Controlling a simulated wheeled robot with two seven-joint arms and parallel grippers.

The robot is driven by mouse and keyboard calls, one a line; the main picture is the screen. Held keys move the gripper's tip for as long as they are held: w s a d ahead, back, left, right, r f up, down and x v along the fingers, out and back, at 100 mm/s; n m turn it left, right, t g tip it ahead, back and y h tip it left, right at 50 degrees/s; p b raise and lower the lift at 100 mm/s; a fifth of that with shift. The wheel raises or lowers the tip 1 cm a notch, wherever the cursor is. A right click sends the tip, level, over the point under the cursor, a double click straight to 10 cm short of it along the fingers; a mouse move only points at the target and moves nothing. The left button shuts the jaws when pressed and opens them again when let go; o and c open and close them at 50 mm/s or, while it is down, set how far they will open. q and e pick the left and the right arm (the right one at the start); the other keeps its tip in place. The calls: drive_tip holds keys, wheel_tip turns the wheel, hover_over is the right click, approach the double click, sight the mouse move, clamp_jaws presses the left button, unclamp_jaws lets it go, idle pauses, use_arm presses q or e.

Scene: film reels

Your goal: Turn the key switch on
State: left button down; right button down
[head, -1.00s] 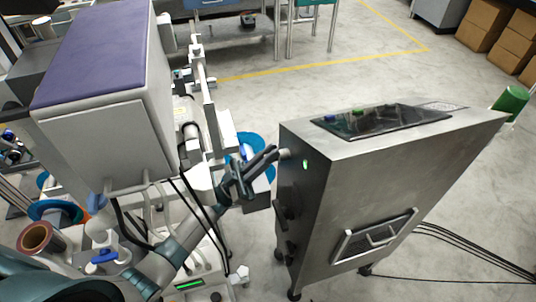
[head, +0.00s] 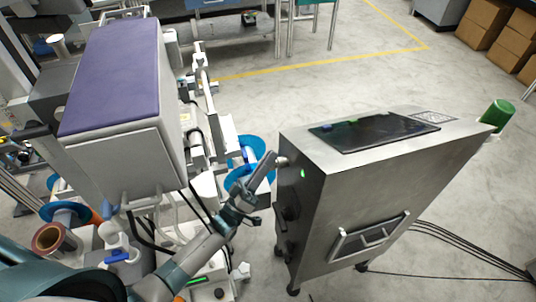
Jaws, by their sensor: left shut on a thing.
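The steel control cabinet (head: 350,190) stands right of centre, with a dark screen (head: 375,131) on its sloped top. A small knob-like key switch (head: 283,161) sticks out of its left side near the upper front corner. A small green light (head: 303,173) glows just below and to the right of it. My left gripper (head: 272,160) reaches in from the lower left, its fingertips at the key switch and shut on it. The fingers overlap in this view and hide part of the switch, so its turned position cannot be read. My right gripper is out of view.
A large machine with a purple-topped housing (head: 125,75) stands on the left, close to my left arm. Dark handles (head: 288,213) stick out lower on the cabinet's left side. A green lamp (head: 497,114) is at its back right. Cables lie on the floor at right.

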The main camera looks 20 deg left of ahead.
use_arm(q)
drive_tip(key=n+y+p, duration=0.3)
drive_tip(key=n, duration=0.1)
drive_tip(key=shift+r+n+g+y, duration=0.1)
drive_tip(key=shift+n+g+y, duration=0.2)
drive_tip(key=shift+y, duration=0.1)
drive_tip(key=shift+w+a+f+n+g+y+p, duration=0.1)
drive_tip(key=shift+f+n+g+y+p, duration=0.2)
drive_tip(key=shift+n+y+p, duration=0.35)
drive_tip(key=shift+n, duration=0.35)
drive_tip(key=c, duration=1.8)
unclamp_jaws()
drive_tip(key=shift+c, duration=0.2)
